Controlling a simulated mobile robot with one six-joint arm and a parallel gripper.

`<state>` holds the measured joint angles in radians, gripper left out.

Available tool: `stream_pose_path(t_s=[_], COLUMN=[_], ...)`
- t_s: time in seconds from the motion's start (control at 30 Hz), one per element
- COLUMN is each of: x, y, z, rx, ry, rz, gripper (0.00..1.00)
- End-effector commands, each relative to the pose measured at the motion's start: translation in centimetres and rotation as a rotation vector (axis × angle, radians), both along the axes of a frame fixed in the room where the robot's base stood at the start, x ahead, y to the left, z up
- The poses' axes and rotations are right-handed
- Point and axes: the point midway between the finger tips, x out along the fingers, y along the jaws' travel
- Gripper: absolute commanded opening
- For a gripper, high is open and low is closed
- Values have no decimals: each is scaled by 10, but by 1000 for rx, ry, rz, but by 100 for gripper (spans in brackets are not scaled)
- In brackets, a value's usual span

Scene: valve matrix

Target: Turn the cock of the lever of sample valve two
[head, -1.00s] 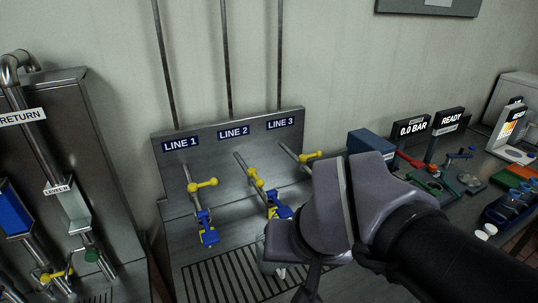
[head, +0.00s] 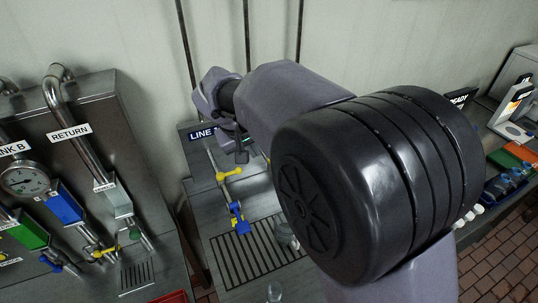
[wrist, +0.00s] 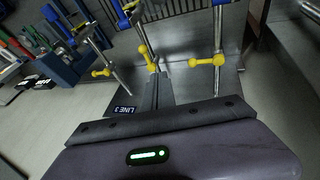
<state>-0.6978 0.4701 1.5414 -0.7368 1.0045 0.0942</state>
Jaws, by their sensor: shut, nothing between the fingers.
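The yellow lever of the LINE 2 sample valve (wrist: 150,58) is in the wrist view, which is upside down. It sits on the middle pipe, between the other two yellow levers. The thin dark fingers of my gripper (wrist: 158,92) are shut and empty, just below that lever in the picture; I cannot tell whether they touch it. In the head view my gripper (head: 241,156) is in front of the panel, and my arm hides the LINE 2 and LINE 3 valves.
The LINE 1 lever (head: 229,173) stands on the left pipe, above a blue handle (head: 240,225). The LINE 3 lever (wrist: 103,72) is at the left in the wrist view. A drain grate (head: 255,255) lies below. A return pipe (head: 75,115) stands farther left.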

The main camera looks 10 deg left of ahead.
Motion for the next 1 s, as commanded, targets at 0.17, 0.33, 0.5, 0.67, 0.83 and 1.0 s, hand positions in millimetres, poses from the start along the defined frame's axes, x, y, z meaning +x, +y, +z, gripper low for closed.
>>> stream_pose_path(t_s=[0.17, 0.33, 0.5, 0.67, 0.83, 1.0], x=[15, 32, 48, 58, 62, 62], y=[-3, -6, -16, -29, -34, -34], z=[-32, -65, -90, -101, -105, -105], rx=[-3, -2, -1, -1, 0, 0], ry=[3, 3, 2, 2, 1, 1], rz=[-2, -1, -4, -3, -1, -1], gripper=[0, 0, 0, 0, 0, 0])
